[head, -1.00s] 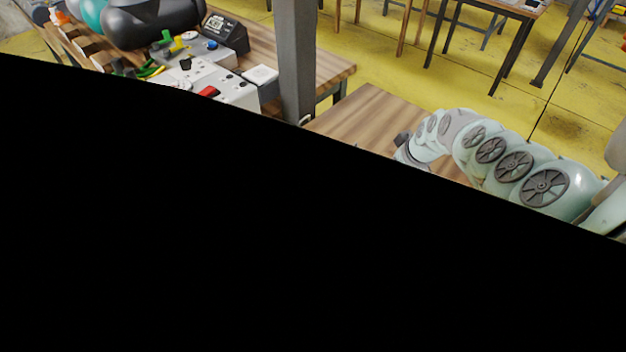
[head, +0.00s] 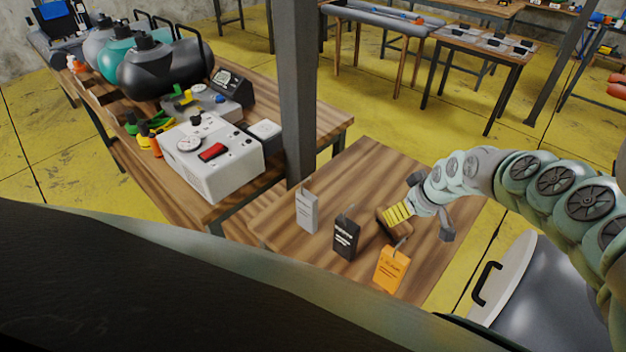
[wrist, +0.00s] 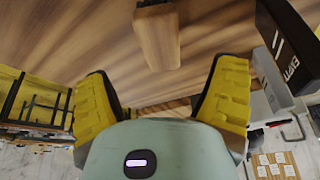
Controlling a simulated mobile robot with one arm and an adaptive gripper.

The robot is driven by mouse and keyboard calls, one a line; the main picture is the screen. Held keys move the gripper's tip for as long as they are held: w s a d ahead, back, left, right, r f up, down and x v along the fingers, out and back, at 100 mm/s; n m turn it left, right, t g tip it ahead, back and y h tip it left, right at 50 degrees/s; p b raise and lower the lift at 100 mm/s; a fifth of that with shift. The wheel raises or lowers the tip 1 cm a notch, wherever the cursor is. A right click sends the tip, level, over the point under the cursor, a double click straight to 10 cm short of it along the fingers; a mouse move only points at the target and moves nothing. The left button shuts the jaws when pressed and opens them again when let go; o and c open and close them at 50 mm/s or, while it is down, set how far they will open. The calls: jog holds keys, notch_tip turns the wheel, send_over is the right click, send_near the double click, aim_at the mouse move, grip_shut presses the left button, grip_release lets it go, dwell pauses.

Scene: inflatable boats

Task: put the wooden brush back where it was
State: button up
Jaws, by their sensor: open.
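The wooden brush (wrist: 158,38) shows in the wrist view as a brown wooden block on the wooden table. It lies ahead of my fingers, between their lines and apart from them. In the head view a brown block, seemingly the brush (head: 382,224), shows beside my yellow finger pad, partly covered by it. My gripper (wrist: 163,75) is open and empty, its two yellow pads wide apart. In the head view my gripper (head: 418,222) is low over the small table's right part. Whether the brush rests flat is hard to tell.
On the small table (head: 345,165) stand a grey labelled container (head: 307,212), a black one (head: 345,240) and an orange one (head: 391,268), close to my gripper. A metal post (head: 297,100) rises at the back left. The table's far part is clear.

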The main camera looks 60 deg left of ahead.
jog(key=shift+p+v, duration=1)
jog(key=shift+v, duration=0.35)
jog(key=shift+a, duration=0.15)
